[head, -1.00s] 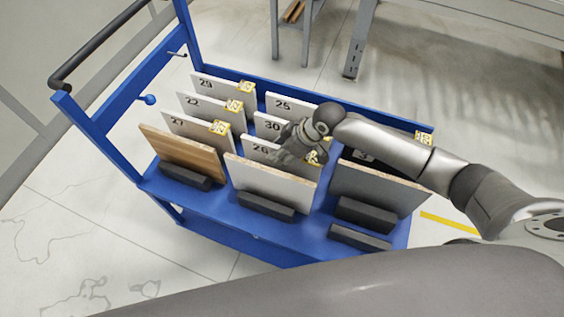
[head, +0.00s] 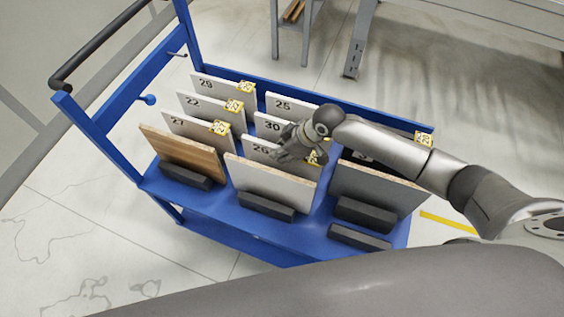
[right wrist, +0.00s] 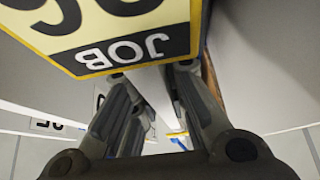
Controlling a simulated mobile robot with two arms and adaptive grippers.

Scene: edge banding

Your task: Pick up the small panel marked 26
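The small panel marked 26 (head: 258,148) stands upright in the cart's middle column, behind a white panel with a bare chipboard front edge (head: 270,184). My right gripper (head: 287,156) is at the upper right part of panel 26 and covers some of it. In the right wrist view my right gripper (right wrist: 157,100) has its fingers apart, with a pale panel edge (right wrist: 153,92) between them. A yellow-bordered JOB label (right wrist: 120,40) fills the upper left there, upside down, its digits cut off. My left gripper is not in view.
The blue cart (head: 190,207) holds several upright panels in rows. Panels 27 (head: 190,128) and 30 (head: 268,124) are close to panel 26. A grey panel (head: 375,190) stands at the front right. Gaps between rows are narrow.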

